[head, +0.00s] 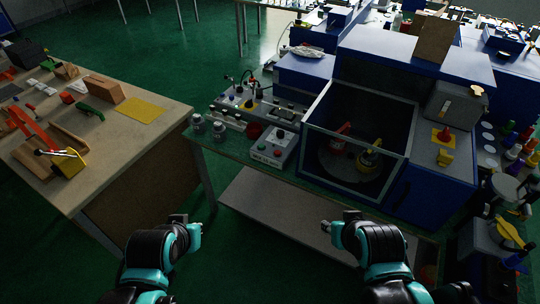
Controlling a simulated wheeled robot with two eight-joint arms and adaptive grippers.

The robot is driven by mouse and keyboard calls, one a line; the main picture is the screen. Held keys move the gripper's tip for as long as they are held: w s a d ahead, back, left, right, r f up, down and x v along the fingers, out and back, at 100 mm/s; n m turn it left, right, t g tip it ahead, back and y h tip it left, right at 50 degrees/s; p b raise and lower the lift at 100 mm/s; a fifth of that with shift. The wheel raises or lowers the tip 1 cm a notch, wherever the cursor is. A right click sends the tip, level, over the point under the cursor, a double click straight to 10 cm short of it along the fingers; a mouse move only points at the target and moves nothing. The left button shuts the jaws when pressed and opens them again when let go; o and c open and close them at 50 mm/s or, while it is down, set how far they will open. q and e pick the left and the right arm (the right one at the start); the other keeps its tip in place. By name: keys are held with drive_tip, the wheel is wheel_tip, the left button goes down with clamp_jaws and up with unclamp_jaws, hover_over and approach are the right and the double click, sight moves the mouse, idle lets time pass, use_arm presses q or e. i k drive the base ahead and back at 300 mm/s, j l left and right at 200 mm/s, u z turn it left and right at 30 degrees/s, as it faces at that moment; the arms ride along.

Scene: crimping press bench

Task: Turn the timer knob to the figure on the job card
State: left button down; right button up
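A grey control box (271,147) with small knobs or buttons and a pale label on its front stands on the green bench, left of the open-fronted blue chamber (396,133). A dark knob (281,134) shows on its top; I cannot tell whether it is the timer knob or where it points. A brown board (436,40) stands on the blue machine; no figure is readable on it, and I cannot tell whether it is the job card. My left gripper (190,226) and my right gripper (335,229) are in front of the bench, apart from the box, their finger gaps unclear.
Inside the chamber are a red item (340,136) and a yellow-and-dark item (369,158). Grey jars (197,122) and a red cup (254,131) stand near the control box. A wooden table (150,140) with tools is at left. A grey lower shelf (270,208) lies under the bench.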

sight(280, 133)
drive_tip(key=i+l+z, duration=0.3)
drive_tip(key=z, duration=0.15)
drive_tip(key=i+l+z, duration=0.25)
drive_tip(key=z, duration=0.15)
drive_tip(key=i+j, duration=0.05)
drive_tip(key=i, duration=0.05)
